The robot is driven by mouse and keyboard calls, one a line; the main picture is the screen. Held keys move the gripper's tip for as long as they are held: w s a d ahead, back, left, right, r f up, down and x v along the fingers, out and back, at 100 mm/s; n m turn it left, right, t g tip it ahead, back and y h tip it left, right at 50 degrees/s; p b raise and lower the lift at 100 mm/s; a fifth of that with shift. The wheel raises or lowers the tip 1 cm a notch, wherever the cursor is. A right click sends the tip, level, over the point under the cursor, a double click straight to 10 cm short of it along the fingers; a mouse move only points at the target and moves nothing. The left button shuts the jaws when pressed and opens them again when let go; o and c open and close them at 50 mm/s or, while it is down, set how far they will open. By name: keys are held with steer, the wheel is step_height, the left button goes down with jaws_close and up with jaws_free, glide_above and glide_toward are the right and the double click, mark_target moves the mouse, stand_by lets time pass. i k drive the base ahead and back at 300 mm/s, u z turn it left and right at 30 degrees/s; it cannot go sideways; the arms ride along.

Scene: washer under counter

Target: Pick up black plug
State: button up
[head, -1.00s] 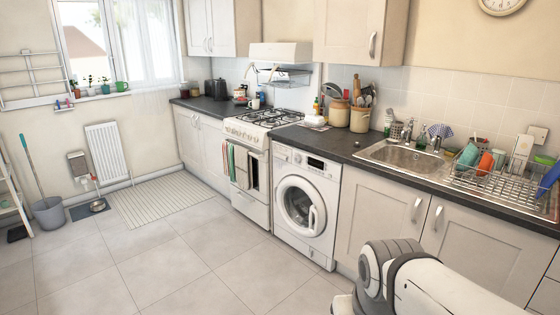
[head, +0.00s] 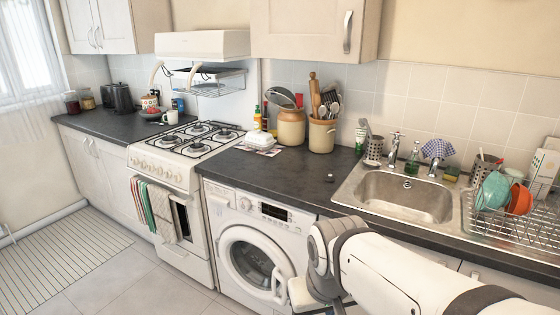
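A very small dark round thing with a pale spot, which looks like the black plug (head: 330,178), lies on the dark worktop just left of the sink. It is too small to make out clearly. My arm comes in from the lower right, in front of the washing machine and the cupboard below the sink. My gripper (head: 322,296) is at the bottom edge of the head view, lower than the worktop and well apart from the small dark thing. Its fingers are mostly hidden or cut off, so their opening cannot be made out.
The steel sink (head: 398,199) and a dish rack (head: 515,222) with crockery are at the right. Jars with utensils (head: 322,134) and a white butter dish (head: 260,140) stand behind. The worktop (head: 285,175) around the small dark thing is clear. The washing machine (head: 252,245) is below.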

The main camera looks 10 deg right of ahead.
mark_target(330, 178)
steer(key=z, duration=0.3)
steer(key=i, duration=1.5)
steer(key=z, duration=0.3)
steer(key=k, duration=0.9)
steer(key=z, duration=0.2)
steer(key=i, duration=0.9)
steer(key=u, duration=0.1)
